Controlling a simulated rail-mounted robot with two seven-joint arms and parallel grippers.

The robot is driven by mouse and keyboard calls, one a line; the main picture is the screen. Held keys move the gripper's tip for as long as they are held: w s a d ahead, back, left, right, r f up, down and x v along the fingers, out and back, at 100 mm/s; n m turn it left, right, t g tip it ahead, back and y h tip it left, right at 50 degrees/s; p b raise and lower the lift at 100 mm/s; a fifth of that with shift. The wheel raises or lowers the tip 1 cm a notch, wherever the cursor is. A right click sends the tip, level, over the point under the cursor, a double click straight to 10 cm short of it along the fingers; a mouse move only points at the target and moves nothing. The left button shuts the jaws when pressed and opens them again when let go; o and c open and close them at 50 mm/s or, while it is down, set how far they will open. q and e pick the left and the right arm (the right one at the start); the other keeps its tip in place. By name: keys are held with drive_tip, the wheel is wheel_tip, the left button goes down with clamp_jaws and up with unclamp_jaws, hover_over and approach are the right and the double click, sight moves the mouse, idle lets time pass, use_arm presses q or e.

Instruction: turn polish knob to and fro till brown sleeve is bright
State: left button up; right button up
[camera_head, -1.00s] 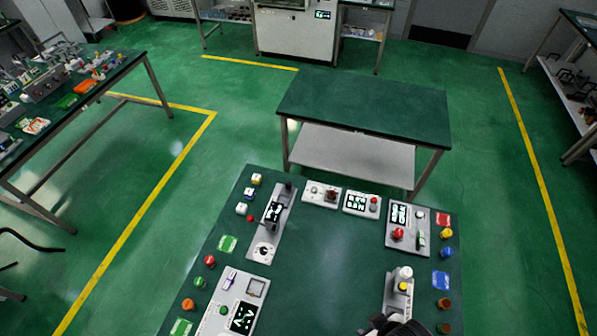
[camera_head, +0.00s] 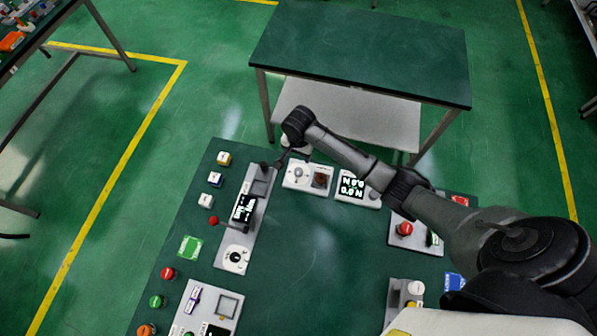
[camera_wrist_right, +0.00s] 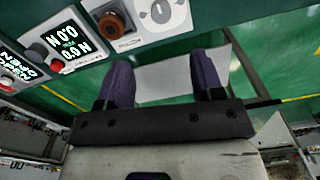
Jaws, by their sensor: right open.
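A light panel (camera_head: 294,184) at the back edge of the green table holds a round white knob (camera_head: 299,173) and, to its right, a brown sleeve (camera_head: 320,180). In the right wrist view the white knob (camera_wrist_right: 160,11) has a short line mark, and the sleeve (camera_wrist_right: 113,22) looks dull brown. My right gripper (camera_head: 296,157) is over the back of this panel, pointing down, and partly hides the knob's surroundings. Its two purple fingers (camera_wrist_right: 164,82) are apart with nothing between them. They appear clear of the knob. My left gripper is not in view.
A display panel (camera_head: 356,188) reading zeros stands just right of the knob panel. A long panel with a screen and dial (camera_head: 236,258) is at the left. A red-button panel (camera_head: 404,229) sits under my right forearm. The table's middle is bare.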

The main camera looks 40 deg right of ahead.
sight(299, 171)
drive_tip(key=f, duration=0.4)
drive_tip(key=f+b, duration=0.1)
drive_tip(key=f, duration=0.4)
drive_tip(key=f+b, duration=0.1)
drive_tip(key=f, duration=0.4)
drive_tip(key=shift+w+d, duration=0.2)
drive_tip(key=shift+w, duration=0.05)
drive_tip(key=c, duration=0.9)
